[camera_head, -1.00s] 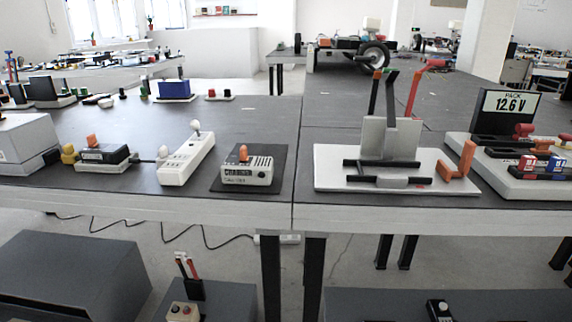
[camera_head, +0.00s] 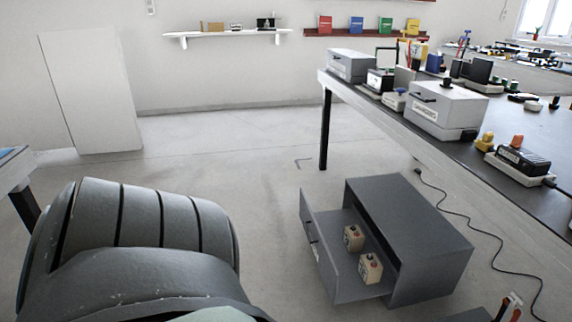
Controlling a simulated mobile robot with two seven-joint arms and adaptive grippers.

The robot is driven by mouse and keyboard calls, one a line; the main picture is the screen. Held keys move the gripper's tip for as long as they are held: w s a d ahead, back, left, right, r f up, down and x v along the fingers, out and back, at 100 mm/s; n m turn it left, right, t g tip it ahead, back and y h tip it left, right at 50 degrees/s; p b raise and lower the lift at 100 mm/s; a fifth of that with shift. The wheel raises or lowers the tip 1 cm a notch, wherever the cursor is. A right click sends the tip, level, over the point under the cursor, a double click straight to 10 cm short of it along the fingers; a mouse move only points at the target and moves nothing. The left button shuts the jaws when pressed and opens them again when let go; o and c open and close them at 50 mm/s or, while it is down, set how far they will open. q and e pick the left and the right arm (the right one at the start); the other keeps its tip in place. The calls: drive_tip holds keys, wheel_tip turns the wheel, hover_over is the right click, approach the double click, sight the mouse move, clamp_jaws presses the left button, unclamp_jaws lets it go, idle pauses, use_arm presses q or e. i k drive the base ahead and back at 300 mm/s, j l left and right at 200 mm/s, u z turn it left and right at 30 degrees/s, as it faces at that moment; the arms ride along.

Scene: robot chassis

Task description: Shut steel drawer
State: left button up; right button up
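The grey steel cabinet (camera_head: 418,222) stands on the floor at the lower right, below the edge of the table. Its drawer (camera_head: 317,247) is pulled out toward the left and stands open. A dark handle shows on the drawer's front. Neither of my grippers is in view. A large dark grey rounded part of my own body fills the lower left.
A long dark table (camera_head: 395,122) with devices on it runs along the right, above the cabinet. A black cable (camera_head: 478,228) lies on the floor right of the cabinet. The floor (camera_head: 240,165) left of the drawer and behind it is clear. A white panel (camera_head: 90,92) stands at the back left.

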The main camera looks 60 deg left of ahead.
sight(343, 281)
drive_tip(key=u, duration=1.65)
drive_tip(key=i+j+u, duration=0.1)
drive_tip(key=i+j, duration=0.15)
drive_tip(key=i, duration=0.3)
drive_tip(key=i+j+u, duration=0.15)
drive_tip(key=i, duration=0.4)
